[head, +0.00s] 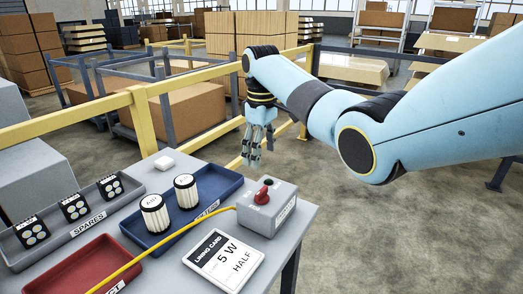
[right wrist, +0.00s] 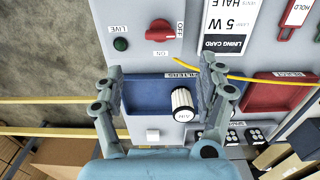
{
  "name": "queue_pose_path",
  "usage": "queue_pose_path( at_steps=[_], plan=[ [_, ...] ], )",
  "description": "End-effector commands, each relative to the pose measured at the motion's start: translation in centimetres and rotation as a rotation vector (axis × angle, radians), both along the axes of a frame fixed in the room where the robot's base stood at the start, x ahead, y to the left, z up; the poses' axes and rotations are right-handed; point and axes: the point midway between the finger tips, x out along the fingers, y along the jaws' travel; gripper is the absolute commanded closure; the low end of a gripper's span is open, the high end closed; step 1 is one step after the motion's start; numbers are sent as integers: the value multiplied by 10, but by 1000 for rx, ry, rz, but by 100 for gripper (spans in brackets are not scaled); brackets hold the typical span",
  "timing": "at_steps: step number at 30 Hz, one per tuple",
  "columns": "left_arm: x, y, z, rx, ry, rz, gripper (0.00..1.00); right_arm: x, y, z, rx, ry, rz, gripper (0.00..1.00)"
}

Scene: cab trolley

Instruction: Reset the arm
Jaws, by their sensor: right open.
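My right gripper (head: 257,150) hangs at the end of the pale blue arm in the head view, fingers down, beyond the far right part of the grey trolley top (head: 185,280). In the right wrist view the right gripper (right wrist: 158,75) has its two fingers wide apart with nothing held between them. A blue tray (right wrist: 148,92) and a white ribbed filter (right wrist: 182,100) lie below and beyond the fingers. My left gripper is in neither view.
A grey switch box (head: 283,208) with a red knob (head: 263,193) stands at the trolley's right edge. Two filters (head: 155,213) stand in the blue tray. A yellow cable (head: 180,232) crosses the red tray (head: 75,268). A lining card (head: 223,262) lies in front. Yellow rails (head: 145,122) run behind.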

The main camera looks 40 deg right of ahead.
Motion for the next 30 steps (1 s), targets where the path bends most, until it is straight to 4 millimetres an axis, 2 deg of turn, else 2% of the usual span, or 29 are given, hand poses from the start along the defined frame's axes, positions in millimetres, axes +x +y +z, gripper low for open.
queue_pose_path(
  at_steps=[14,17,20,23,27,29,30],
  plan=[
    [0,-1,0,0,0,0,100,0,0,1,0,0,0,26],
    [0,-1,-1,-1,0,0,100,-4,0,-7,0,10,0,26],
    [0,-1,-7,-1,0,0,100,-22,2,-38,2,55,2,26],
    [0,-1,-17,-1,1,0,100,-60,8,-93,9,142,6,26],
    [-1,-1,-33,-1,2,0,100,-135,17,-185,17,291,10,26],
    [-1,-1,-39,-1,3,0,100,-167,20,-225,15,333,5,26],
    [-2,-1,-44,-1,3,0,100,-190,22,-250,13,359,1,26]
  ],
)
